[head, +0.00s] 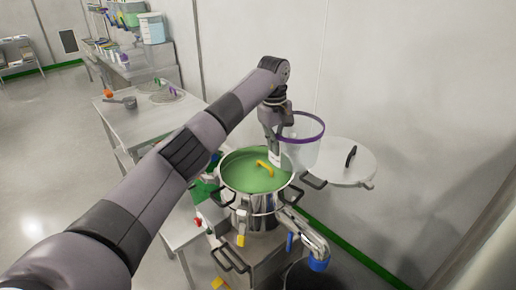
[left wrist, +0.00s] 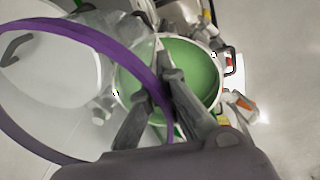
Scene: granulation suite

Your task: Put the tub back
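The tub (head: 302,146) is clear with a purple rim and is held up above and beside the steel pot, near the wall. My left gripper (head: 275,140) is at the tub's left side. In the left wrist view the fingers of my left gripper (left wrist: 160,82) close on the purple rim of the tub (left wrist: 95,38). The tub looks empty, though its far side is hard to see. My right gripper is not in view.
The steel pot (head: 258,204) stands open with green contents (head: 248,171) and a yellow handle over them. A round lid (head: 338,163) sits out to its right. A side table (head: 150,122) holding a scoop and small items is at left; a bench with containers stands farther back.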

